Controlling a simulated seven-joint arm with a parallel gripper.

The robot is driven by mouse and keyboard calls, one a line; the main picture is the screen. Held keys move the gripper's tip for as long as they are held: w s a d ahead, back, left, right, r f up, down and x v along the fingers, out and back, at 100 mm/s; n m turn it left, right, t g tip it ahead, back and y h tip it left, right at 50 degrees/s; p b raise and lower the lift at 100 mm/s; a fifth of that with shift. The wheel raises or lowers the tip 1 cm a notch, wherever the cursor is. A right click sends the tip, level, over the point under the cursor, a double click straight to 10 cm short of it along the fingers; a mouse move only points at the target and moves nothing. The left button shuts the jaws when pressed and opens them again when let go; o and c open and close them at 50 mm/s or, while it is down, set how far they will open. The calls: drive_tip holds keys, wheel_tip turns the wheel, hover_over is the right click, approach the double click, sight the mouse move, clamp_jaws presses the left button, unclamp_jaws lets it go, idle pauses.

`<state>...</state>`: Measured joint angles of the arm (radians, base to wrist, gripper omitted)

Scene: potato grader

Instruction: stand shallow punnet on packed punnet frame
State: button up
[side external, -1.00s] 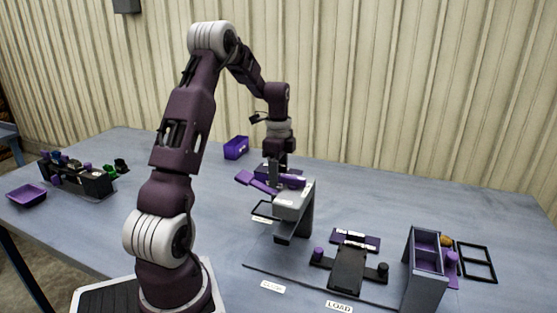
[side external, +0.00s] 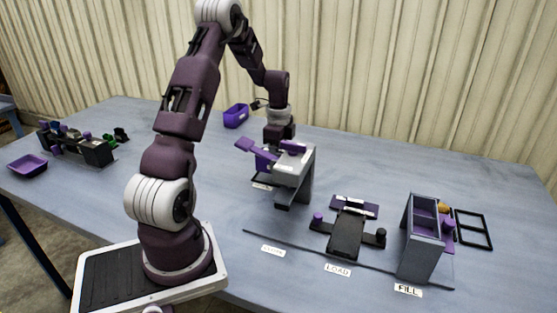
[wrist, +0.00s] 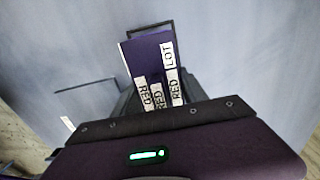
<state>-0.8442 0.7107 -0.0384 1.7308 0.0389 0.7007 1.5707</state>
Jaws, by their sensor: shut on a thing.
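A shallow purple punnet (side external: 28,165) lies at the far left of the table. A deeper purple punnet (side external: 236,115) stands behind the grey station. A black square frame (side external: 473,229) lies flat at the right. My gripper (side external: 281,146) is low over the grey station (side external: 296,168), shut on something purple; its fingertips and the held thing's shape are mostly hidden. A purple arm-like piece (side external: 245,146) sticks out left there. The wrist view shows my dark hand and, beyond it, a purple panel (wrist: 152,57) with labels reading RED and LOT.
A dark rack (side external: 80,146) with coloured pieces is at left. Table between rack and station is mostly clear.

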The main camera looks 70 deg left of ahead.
drive_tip(key=shift+f, duration=1.65)
idle(0.4)
idle(0.4)
drive_tip(key=o, duration=1.4)
drive_tip(key=shift+o, duration=0.2)
drive_tip(key=shift+r, duration=4.5)
